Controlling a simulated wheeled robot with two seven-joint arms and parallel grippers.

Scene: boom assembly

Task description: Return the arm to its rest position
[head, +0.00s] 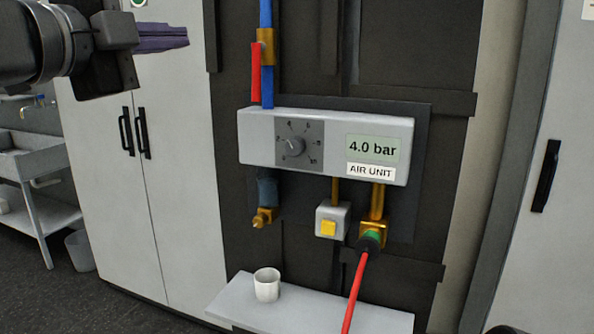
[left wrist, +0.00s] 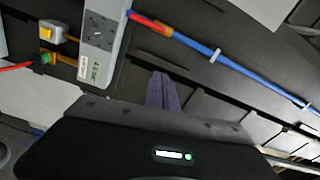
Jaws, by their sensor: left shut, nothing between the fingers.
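My left arm comes in at the top left of the head view. My left gripper (head: 178,37) has its purple-grey fingers together with nothing between them. It is in front of the upper part of a white cabinet, left of the air unit and apart from it. In the left wrist view the closed fingers (left wrist: 161,80) stick out past the dark gripper body. My right gripper is not in view.
The air unit (head: 225,135) on the dark panel reads 4.0 bar. A red hose (head: 356,290) hangs from its right brass outlet. A yellow button (head: 328,228) sits beside it. A white cup (head: 267,285) stands on a shelf (head: 340,312). A sink (head: 38,158) is at left.

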